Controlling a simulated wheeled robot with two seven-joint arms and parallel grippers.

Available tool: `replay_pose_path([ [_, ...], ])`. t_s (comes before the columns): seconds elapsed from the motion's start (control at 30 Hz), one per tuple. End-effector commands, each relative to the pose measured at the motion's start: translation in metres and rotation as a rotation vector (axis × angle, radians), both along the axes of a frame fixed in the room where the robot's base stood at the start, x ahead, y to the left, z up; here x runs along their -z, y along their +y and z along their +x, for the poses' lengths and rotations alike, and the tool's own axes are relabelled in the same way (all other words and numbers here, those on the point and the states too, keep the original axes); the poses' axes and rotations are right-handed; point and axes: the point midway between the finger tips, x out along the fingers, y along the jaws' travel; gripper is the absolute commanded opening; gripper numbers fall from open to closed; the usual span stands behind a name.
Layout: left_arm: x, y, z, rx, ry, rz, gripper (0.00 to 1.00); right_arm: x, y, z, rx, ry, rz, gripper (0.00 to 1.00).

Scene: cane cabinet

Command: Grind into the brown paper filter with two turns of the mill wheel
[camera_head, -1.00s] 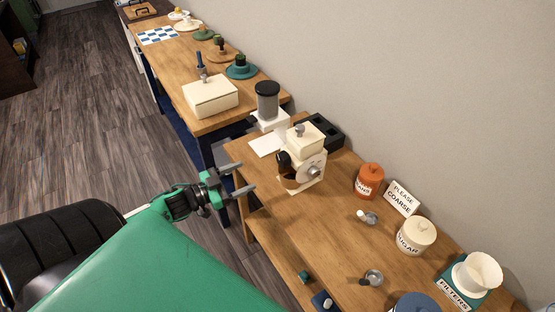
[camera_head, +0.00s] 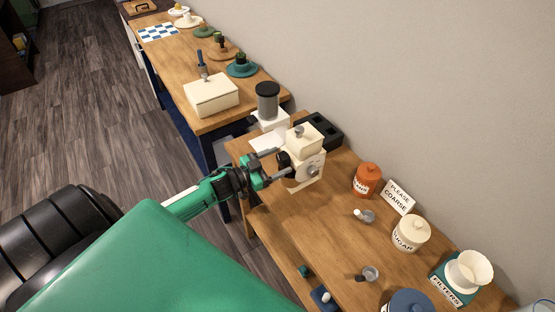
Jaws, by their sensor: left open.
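The cream mill (camera_head: 306,148) stands upright on the near wooden table. A round grey wheel (camera_head: 314,168) shows on its front right face. My left gripper (camera_head: 282,162) is open at the mill's left side, with one finger above and one below a dark round part (camera_head: 284,160). I cannot tell whether the fingers touch it. The brown piece at the mill's lower front, possibly the brown paper filter, is now mostly hidden by the gripper. My right gripper is not in view.
Right of the mill stand an orange canister (camera_head: 367,180), a "PLEASE COARSE" sign (camera_head: 399,197), a sugar jar (camera_head: 411,233) and a white cone (camera_head: 469,271) by the filters box (camera_head: 444,291).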

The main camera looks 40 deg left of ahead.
Motion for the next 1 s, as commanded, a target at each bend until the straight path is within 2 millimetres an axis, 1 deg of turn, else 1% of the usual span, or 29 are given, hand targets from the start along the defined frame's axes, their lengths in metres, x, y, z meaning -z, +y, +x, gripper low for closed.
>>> replay_pose_path([
  [0.1, -0.0003, -0.0019, 0.0037, 0.0, 0.0, 0.0, 0.69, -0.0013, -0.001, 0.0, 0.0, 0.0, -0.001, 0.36],
  [0.37, 0.0004, -0.0022, 0.0039, 0.0, 0.0, 0.0, 0.69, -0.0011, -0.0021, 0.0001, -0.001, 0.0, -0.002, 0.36],
  [0.4, 0.0003, -0.0022, 0.004, 0.001, 0.0, 0.0, 0.61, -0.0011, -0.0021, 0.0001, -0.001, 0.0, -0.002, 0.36],
  [0.47, 0.0003, -0.0022, 0.004, 0.001, 0.0, 0.0, 0.49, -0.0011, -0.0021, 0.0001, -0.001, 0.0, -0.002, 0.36],
  [0.5, 0.0003, -0.0021, 0.0039, 0.001, 0.0, 0.0, 0.41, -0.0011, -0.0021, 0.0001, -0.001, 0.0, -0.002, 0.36],
  [0.6, 0.0002, -0.0021, 0.0039, 0.001, 0.0, 0.0, 0.24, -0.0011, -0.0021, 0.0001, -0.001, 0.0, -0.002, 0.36],
  [0.87, 0.0004, -0.0022, 0.0037, 0.001, -0.008, 0.019, 0.24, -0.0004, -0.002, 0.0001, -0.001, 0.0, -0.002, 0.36],
  [1.0, 0.0005, -0.0022, 0.0037, 0.001, -0.027, 0.068, 0.24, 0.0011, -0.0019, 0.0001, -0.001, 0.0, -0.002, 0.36],
])
